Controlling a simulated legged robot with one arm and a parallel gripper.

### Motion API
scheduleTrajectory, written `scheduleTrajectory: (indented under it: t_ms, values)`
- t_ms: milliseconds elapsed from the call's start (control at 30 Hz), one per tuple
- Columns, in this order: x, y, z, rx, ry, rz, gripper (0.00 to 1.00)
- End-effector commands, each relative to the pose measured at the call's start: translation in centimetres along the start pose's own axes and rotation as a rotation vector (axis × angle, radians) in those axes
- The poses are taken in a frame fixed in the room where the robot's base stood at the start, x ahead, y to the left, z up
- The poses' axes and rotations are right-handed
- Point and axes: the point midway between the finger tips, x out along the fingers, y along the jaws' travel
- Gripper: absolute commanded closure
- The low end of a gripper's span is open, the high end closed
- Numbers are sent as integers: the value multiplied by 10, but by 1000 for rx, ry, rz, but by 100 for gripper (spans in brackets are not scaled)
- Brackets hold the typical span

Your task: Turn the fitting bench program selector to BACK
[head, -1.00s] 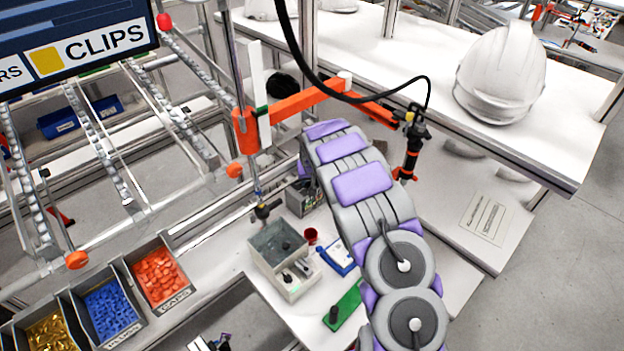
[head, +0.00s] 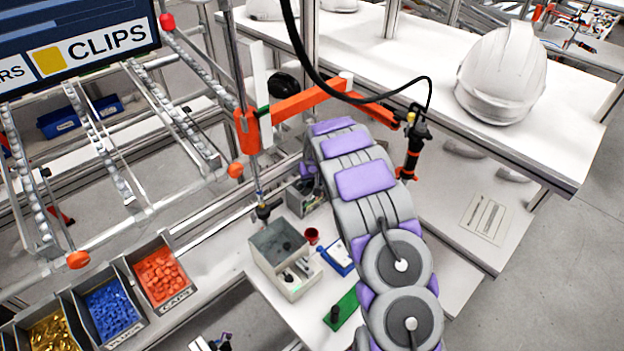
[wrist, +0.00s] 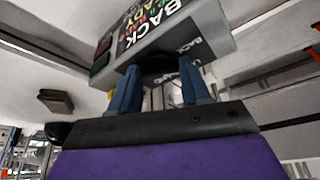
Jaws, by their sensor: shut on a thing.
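The program selector's grey box (wrist: 222,30) fills the top of the wrist view. Its dark panel carries large lettering with BACK and a partly cut word, and a smaller BACK label sits on the lower edge. A dark round knob (wrist: 158,60) sits on the box's near face. My gripper (wrist: 156,82) has its two blue fingers on either side of the knob and is shut on it. The knob's pointer is hidden, so I cannot tell its setting. In the head view my arm covers the gripper, and part of a grey box (head: 306,200) shows beside it on the bench.
A grey open-topped box (head: 280,255), a red cup (head: 312,236), a blue-and-white item (head: 338,256) and a green strip (head: 342,308) lie near my arm. An orange jib (head: 300,100) with a hanging tool (head: 410,155) stands behind. A white helmet (head: 502,75) sits on the upper shelf.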

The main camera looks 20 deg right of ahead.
Motion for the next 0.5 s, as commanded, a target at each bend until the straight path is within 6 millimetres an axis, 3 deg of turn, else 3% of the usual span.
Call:
scheduleTrajectory:
  t_ms: [267, 500]
  values:
    - [1, 0, -2, -1, 0, 1, 28]
    - [1, 0, -2, -1, -1, 1, 28]
